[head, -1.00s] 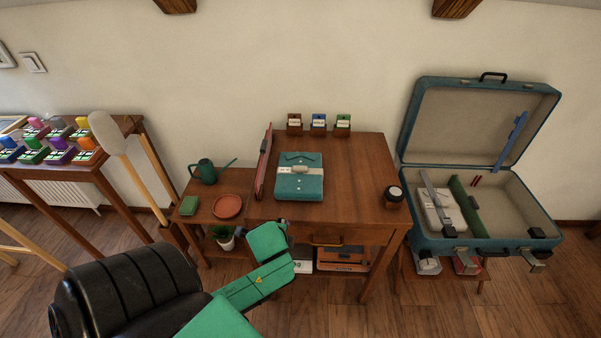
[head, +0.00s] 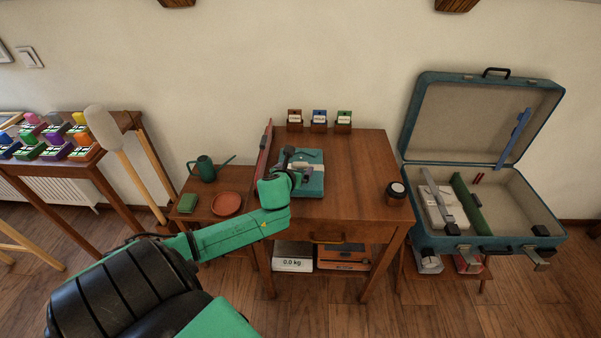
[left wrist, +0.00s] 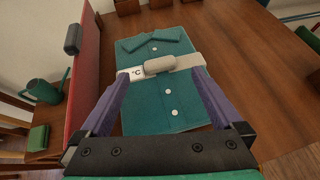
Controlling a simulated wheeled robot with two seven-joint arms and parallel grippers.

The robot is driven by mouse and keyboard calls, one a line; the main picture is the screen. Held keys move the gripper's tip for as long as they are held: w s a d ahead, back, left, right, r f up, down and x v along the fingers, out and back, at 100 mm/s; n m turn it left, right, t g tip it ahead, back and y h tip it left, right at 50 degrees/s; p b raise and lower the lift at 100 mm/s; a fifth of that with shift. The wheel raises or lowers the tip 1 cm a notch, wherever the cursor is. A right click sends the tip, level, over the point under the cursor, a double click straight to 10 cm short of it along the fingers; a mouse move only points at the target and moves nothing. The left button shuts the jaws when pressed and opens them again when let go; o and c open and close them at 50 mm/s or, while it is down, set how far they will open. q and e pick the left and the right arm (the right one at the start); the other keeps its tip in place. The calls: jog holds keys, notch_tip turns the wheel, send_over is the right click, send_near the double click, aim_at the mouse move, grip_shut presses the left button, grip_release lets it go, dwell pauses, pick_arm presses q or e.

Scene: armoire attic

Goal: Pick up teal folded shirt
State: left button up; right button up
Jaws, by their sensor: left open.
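The teal folded shirt (head: 312,184) lies flat on the wooden desk, with a pale band and a rounded grip across its middle. In the left wrist view the shirt (left wrist: 165,105) shows its collar, white buttons and the band (left wrist: 185,64). My left gripper (head: 289,160) is over the shirt's left part in the head view and hides some of it. In the left wrist view my left gripper (left wrist: 160,80) is open, with its purple fingers on either side of the shirt's middle, pointing at the band. I cannot tell whether they touch the cloth. My right gripper is not in view.
A red upright panel (left wrist: 84,70) stands close at the shirt's left. Three small card boxes (head: 319,120) stand at the desk's back, and a dark jar (head: 396,193) at its right. An open teal suitcase (head: 481,245) is at the right. The desk's right half is mostly clear.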

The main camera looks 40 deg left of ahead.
aim_at(300, 164)
pick_arm(q)
jog(key=x, duration=0.5)
jog(key=shift+w+a+f+b, duration=0.1)
jog(key=shift+w+f+b, duration=0.15)
jog(key=shift+b, duration=0.1)
jog(key=shift+s+r, duration=0.1)
jog(key=shift+s, duration=0.1)
jog(key=c, duration=0.6)
grip_shut()
